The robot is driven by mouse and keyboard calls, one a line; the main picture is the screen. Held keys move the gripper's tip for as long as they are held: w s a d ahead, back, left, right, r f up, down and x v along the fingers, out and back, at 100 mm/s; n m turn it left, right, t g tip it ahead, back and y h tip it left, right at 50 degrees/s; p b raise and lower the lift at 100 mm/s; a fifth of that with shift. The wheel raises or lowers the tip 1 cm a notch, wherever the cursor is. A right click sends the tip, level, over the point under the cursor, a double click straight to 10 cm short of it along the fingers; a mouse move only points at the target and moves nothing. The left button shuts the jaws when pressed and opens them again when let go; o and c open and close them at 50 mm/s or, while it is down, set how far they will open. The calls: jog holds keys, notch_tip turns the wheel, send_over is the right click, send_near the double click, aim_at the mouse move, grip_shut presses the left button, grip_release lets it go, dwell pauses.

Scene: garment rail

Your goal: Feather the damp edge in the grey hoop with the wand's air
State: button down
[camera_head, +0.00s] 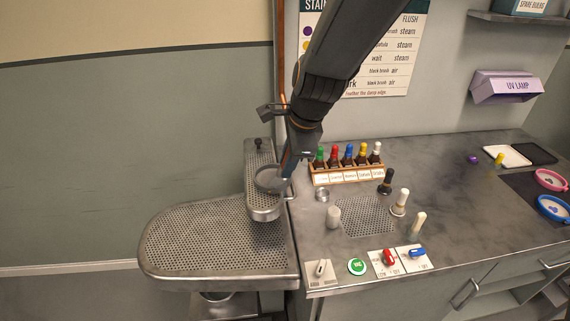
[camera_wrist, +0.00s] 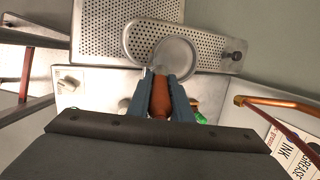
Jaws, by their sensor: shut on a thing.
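My gripper (camera_wrist: 160,84) is shut on a brown handle (camera_wrist: 160,102), which looks like the wand's. The wand's tip is small and hard to make out in the wrist view. The grey hoop (camera_wrist: 189,52) lies on the narrow perforated board just beyond the fingertips. The head view shows the same hoop (camera_head: 262,190) beside my gripper (camera_head: 286,168), which is above or at its right edge. I cannot tell whether wand and hoop touch. The cloth inside looks plain grey, and no damp edge can be made out.
A wide perforated board (camera_head: 205,240) lies at the left. A wooden rack of colour-capped bottles (camera_head: 348,175) stands close on the right. Several brushes and a small metal cup (camera_head: 322,195) stand on the counter. A copper pipe (camera_wrist: 285,103) shows at the right of the wrist view.

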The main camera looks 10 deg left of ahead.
jog(key=shift+w+d, duration=0.2)
jog(key=shift+w, duration=0.55)
jog(key=shift+w+d, duration=0.25)
jog(key=shift+w, duration=0.45)
jog(key=shift+w+d, duration=0.2)
jog(key=shift+w, duration=0.55)
jog(key=shift+r, duration=0.1)
notch_tip(320, 180, up, 7)
jog(key=p, duration=0.5)
jog(key=shift+a, duration=0.1)
